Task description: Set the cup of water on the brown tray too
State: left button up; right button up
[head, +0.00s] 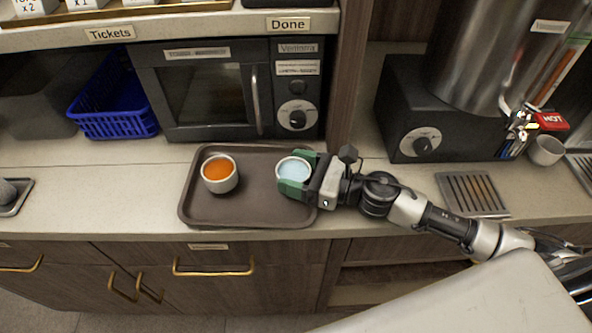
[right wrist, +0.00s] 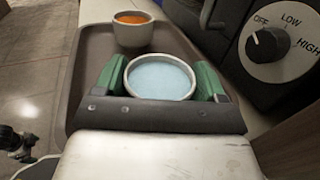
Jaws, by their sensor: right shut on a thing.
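The brown tray (head: 235,215) lies on the counter in front of the microwave. A cup of orange sauce (head: 220,174) stands on its left half. The cup of water (head: 294,170), with pale blue liquid, is over the tray's right half. My right gripper (head: 293,176) has its green fingers around the cup of water, one on each side. In the right wrist view the cup of water (right wrist: 160,78) is upright between the fingers, with the orange cup (right wrist: 133,30) beyond it. I cannot tell whether the cup's base touches the tray. My left gripper is not in view.
A black microwave (head: 205,95) stands right behind the tray, and a blue basket (head: 115,108) is to its left. A dark heater with a steel pot (head: 480,50) stands at the right. A drip grate (head: 472,194) and a small empty cup (head: 546,150) are further right.

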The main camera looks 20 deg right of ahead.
jog(key=shift+f, duration=0.15)
jog(key=o, duration=1)
jog(key=shift+r, duration=0.25)
jog(key=b+v, duration=0.4)
jog(key=v, duration=0.7)
jog(key=shift+f, duration=0.15)
jog(key=shift+s+d, duration=0.4)
